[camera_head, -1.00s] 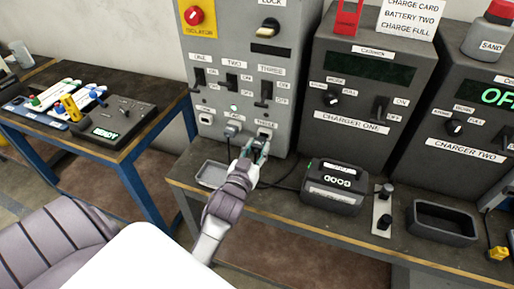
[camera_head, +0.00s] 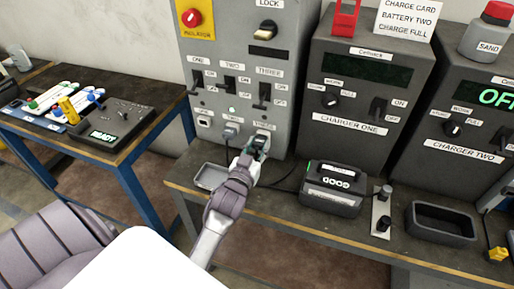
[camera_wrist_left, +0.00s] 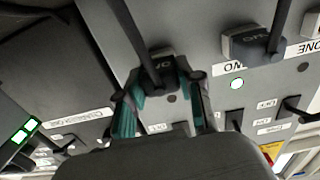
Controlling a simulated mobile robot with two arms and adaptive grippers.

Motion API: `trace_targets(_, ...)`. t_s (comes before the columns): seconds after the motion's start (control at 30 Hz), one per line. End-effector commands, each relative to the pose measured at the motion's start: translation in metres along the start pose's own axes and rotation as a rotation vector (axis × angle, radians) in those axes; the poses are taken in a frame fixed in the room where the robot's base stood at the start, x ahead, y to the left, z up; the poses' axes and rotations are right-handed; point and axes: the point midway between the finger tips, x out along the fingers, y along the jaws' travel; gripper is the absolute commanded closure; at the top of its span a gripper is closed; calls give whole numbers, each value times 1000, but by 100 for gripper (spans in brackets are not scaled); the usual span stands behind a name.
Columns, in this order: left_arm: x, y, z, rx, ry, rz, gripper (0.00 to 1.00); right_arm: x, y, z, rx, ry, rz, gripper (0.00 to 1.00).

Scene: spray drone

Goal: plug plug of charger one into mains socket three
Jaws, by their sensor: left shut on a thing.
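The grey mains panel (camera_head: 237,70) stands at the back centre, with switches marked one, two and three above a row of sockets. My left gripper (camera_head: 258,147) is at socket three, low on the panel's right side, and hides most of it. In the left wrist view its teal finger pads (camera_wrist_left: 160,105) are shut on a dark plug (camera_wrist_left: 160,66) with a black cable. The plug is close against the panel face; I cannot tell whether it is fully seated. Charger one (camera_head: 363,85) stands right of the panel. My right gripper is not in view.
A grey plug (camera_head: 231,130) sits in socket two, beside my gripper, and shows in the left wrist view (camera_wrist_left: 255,42). Socket one (camera_head: 204,122) is empty. A shallow tray (camera_head: 211,177) and a battery marked good (camera_head: 333,187) lie on the bench. Charger two (camera_head: 462,110) is at right.

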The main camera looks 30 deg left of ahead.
Motion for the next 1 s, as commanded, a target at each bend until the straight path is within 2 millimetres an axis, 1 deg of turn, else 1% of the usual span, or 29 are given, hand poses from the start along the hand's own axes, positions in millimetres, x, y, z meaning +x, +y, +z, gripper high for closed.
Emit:
trace_targets(0.27,7,0,-1,0,2,0,100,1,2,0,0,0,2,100)
trace_targets(0.3,8,0,-1,0,2,0,62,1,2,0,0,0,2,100)
trace_targets(0.47,7,0,-1,0,1,0,36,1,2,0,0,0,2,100)
trace_targets(0.8,5,0,0,0,-1,0,35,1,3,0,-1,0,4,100)
trace_targets(0.87,1,0,1,0,-2,0,35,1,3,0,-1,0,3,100)
trace_targets(0.97,-13,0,2,-1,-3,0,35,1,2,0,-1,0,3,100)
trace_targets(1.0,-21,0,1,-2,-2,0,35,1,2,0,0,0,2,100)
